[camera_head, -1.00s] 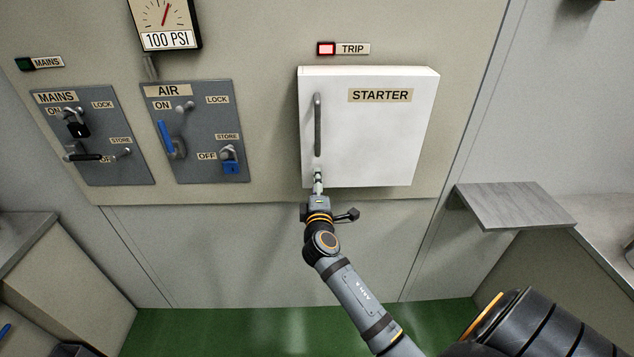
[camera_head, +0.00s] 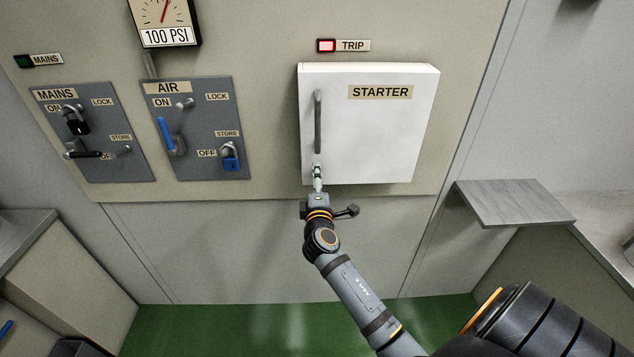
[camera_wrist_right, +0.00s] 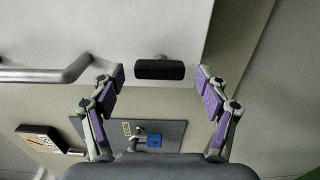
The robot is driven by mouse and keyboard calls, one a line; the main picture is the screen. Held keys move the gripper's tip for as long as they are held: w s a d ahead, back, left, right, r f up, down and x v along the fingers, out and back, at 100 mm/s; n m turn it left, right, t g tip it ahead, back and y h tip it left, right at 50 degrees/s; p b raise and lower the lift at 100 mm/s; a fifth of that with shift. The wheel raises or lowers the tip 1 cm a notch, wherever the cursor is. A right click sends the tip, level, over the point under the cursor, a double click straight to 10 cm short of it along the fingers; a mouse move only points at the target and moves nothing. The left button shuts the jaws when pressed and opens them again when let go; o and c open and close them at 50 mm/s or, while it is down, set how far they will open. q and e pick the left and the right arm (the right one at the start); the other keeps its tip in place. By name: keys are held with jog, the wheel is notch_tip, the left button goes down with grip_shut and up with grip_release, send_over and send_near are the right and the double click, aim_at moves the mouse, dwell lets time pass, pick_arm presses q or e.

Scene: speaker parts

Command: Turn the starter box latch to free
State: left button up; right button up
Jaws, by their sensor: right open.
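The starter box (camera_head: 385,135) is a white box with a closed door, a STARTER label and a long grey vertical handle (camera_head: 317,122). The latch (camera_wrist_right: 160,69) is a black bar on a short stem on the door, seen in the right wrist view. It lies crosswise between the fingertips, with a gap on each side. My right gripper (camera_wrist_right: 159,78) is open and empty. In the head view my right gripper (camera_head: 317,178) is at the lower left corner of the door, below the handle, and mostly covers the latch. My left gripper is not in view.
A red TRIP lamp (camera_head: 326,46) is lit above the box. The MAINS panel (camera_head: 112,165) and AIR panel (camera_head: 200,120), with levers and padlocks, are to the left. A grey shelf (camera_head: 515,203) juts out at the right. The wall below the box is clear.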

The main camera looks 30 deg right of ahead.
jog(key=shift+s, duration=0.1)
jog(key=v, duration=0.7)
jog(key=shift+s+a, duration=0.15)
